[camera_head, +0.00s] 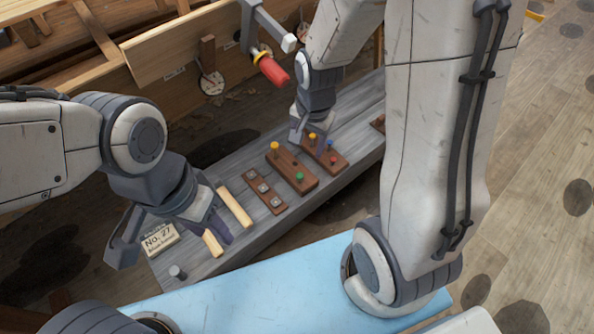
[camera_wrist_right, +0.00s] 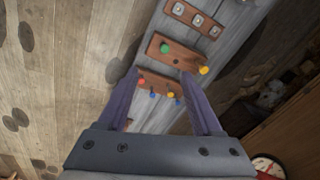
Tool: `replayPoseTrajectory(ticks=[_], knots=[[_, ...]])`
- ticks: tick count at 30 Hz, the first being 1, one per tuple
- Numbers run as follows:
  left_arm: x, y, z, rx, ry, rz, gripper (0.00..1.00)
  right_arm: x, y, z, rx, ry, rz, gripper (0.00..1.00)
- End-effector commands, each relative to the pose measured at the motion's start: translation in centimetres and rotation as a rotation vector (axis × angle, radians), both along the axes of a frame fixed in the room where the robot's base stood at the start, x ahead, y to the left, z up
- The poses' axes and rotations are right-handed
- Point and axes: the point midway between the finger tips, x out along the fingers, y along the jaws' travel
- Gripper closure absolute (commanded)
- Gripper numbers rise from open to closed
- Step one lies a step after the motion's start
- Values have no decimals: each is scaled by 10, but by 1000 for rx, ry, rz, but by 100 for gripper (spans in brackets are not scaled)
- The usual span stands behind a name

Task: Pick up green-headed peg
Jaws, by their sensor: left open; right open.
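The green-headed peg (camera_head: 299,176) stands in a brown wooden block (camera_head: 285,167) on the grey plank bench, near the block's front end. It also shows in the right wrist view (camera_wrist_right: 164,48). A yellow-headed peg (camera_head: 274,147) stands at the block's other end. My right gripper (camera_head: 310,132) is open and empty above a neighbouring block, behind and right of the green-headed peg. In the right wrist view its fingers (camera_wrist_right: 160,76) are spread, and the green-headed peg lies beyond the fingertips. My left gripper (camera_head: 172,240) is open at the bench's left end, around the number card's area, well away from the peg.
The neighbouring block (camera_head: 325,153) carries several small coloured pegs. A strip with metal fittings (camera_head: 264,191), pale wood sticks (camera_head: 234,207), a "No. 27" card (camera_head: 158,241) and a small grey cylinder (camera_head: 178,273) lie on the bench. A red-handled tool (camera_head: 273,70) is behind it.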

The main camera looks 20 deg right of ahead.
Motion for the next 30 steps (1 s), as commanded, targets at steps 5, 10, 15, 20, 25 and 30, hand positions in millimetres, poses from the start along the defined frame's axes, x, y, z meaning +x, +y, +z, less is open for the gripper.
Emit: replayPoseTrajectory(ticks=[5, 10, 15, 20, 25, 30], knots=[[0, 0, 0, 0, 0, 0, 50, 24, -2, -30, 63, 48, -496, 33], [0, 0, 0, 0, 0, 0, 50, 44, -3, -65, 108, 88, -1038, 33], [0, 0, 0, 0, 0, 0, 50, 56, -3, -94, 126, 108, -1459, 33], [0, 0, 0, 0, 0, 0, 50, 61, -4, -108, 130, 113, -1663, 33], [0, 0, -3, 0, 0, 0, 50, 62, -4, -122, 130, 115, -1731, 33], [0, 0, -8, 0, 0, 0, 50, 61, -4, -150, 129, 116, -1734, 33]])
